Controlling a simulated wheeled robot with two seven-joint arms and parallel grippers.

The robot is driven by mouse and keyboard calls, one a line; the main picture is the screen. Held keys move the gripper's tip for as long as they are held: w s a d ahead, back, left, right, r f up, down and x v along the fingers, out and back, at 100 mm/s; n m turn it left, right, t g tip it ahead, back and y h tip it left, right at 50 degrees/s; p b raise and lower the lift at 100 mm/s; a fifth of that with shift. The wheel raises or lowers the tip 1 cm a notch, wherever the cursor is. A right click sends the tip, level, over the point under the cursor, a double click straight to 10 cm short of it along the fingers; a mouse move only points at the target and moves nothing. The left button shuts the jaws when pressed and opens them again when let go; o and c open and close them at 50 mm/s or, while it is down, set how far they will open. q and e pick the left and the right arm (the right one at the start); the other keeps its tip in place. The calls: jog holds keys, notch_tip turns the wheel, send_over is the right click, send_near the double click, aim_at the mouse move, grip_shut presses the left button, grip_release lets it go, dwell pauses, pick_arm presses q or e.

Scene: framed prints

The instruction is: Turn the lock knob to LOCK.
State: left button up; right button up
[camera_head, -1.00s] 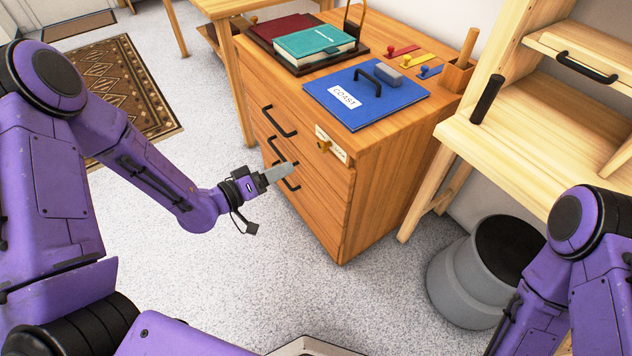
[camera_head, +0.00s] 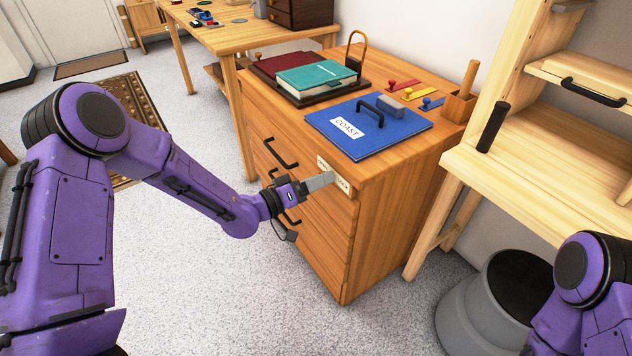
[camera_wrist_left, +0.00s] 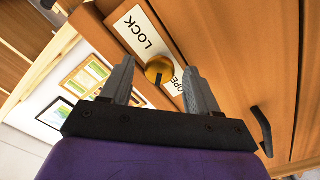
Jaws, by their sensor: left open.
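The lock knob (camera_wrist_left: 159,70) is a round brass knob with a dark pointer line, on the front of the wooden drawer cabinet (camera_head: 390,230). A white label plate (camera_wrist_left: 143,32) behind it reads LOCK on one side and OPEN, partly covered, on the other. In the left wrist view the knob lies between the tips of my open left gripper (camera_wrist_left: 158,78); I cannot tell whether they touch it. In the head view my left gripper (camera_head: 318,182) is at the label plate (camera_head: 340,180) and hides the knob. My right gripper is out of view.
Black drawer handles (camera_head: 281,153) stick out near my left gripper. On the cabinet top are a blue COAST folder (camera_head: 390,142), a teal book (camera_head: 316,76) and coloured tags. A grey bin (camera_head: 480,310) stands to the right. The floor in front is clear.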

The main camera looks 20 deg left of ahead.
pick_arm(q)
jog(key=c, duration=1)
jog(key=shift+f+m+b, duration=0.1)
jog(key=shift+m+b, duration=4.7)
jog(key=shift+m, duration=4.1)
jog(key=o, duration=1)
